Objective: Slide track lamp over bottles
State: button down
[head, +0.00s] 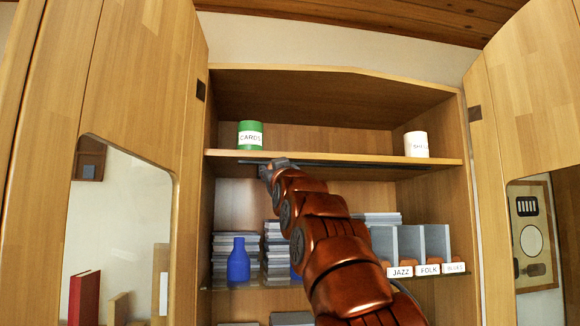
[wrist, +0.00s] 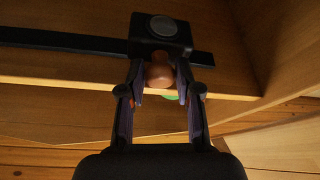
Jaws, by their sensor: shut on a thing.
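The track (head: 340,163) is a dark strip under the front of the upper shelf; in the wrist view it is a black bar (wrist: 60,38). The track lamp (wrist: 172,42) is a black block with a grey disc, seated on the bar, with a round brownish knob (wrist: 159,75) below it. My gripper (wrist: 160,82) is shut on this knob, one finger on each side. In the head view my gripper (head: 275,167) is near the track's left part and largely hides the lamp. A blue bottle (head: 238,262) stands on the lower shelf at left; another blue bottle (head: 295,273) is mostly hidden behind my arm.
A green CARDS tin (head: 250,135) and a cream tin (head: 416,144) stand on the upper shelf. Stacks of cases (head: 275,250) and grey dividers (head: 410,243) labelled JAZZ and FOLK fill the lower shelf. Open cabinet doors (head: 130,90) flank both sides.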

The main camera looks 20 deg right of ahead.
jog(key=shift+w+a+r+p, duration=0.1)
jog(key=shift+a+p, duration=0.6)
jog(key=shift+a, duration=0.65)
jog(key=shift+w+a+r+p, duration=0.1)
jog(key=shift+a+p, duration=0.55)
jog(key=shift+a, duration=0.65)
jog(key=c, duration=1.2)
grip_release()
jog(key=shift+a, duration=0.1)
jog(key=o, duration=0.3)
jog(key=shift+a+f, duration=0.1)
jog(key=shift+a, duration=0.05)
jog(key=shift+o, duration=0.6)
jog(key=shift+w, duration=0.1)
jog(key=shift+s, duration=0.2)
jog(key=v, duration=1.1)
jog(key=shift+s+f, duration=0.2)
jog(key=shift+s, duration=0.15)
